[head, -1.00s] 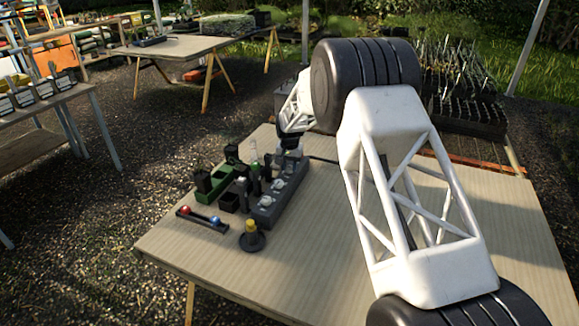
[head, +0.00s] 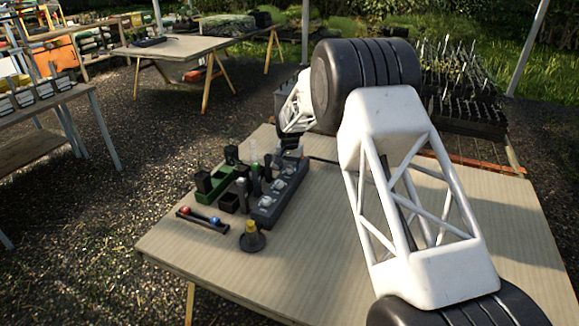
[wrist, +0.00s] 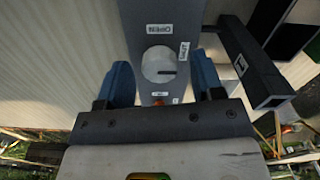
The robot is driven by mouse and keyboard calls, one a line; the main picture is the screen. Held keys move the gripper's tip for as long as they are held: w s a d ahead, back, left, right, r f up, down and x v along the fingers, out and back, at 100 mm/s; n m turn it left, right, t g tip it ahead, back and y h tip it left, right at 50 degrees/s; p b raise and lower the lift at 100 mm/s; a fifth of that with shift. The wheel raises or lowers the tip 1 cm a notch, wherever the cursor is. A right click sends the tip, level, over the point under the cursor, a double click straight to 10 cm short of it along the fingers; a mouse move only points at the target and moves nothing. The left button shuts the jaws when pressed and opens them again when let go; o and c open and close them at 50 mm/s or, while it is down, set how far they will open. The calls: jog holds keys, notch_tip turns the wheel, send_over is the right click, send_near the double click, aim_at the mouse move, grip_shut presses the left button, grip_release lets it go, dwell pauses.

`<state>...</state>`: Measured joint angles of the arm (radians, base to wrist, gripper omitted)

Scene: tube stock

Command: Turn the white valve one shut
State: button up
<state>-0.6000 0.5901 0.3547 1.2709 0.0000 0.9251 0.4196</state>
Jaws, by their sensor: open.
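A white round valve knob (wrist: 158,64) sits on a dark grey valve block (wrist: 160,12) in the wrist view. Its dark mark points right. An OPEN label (wrist: 160,28) is above the knob and a SHUT label (wrist: 184,54) is at its upper right. My gripper (wrist: 160,70) is open, its blue fingers on either side of the knob with gaps showing. In the head view the block (head: 268,214) carries several white knobs in a row. My gripper (head: 290,147) is at the block's far end, partly hidden there, and the knob under it is unclear.
A black holder (wrist: 262,80) stands right of the knob in the wrist view. The near tabletop is clear.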

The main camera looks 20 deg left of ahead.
aim_at(290, 167)
jog(key=shift+r, duration=3.9)
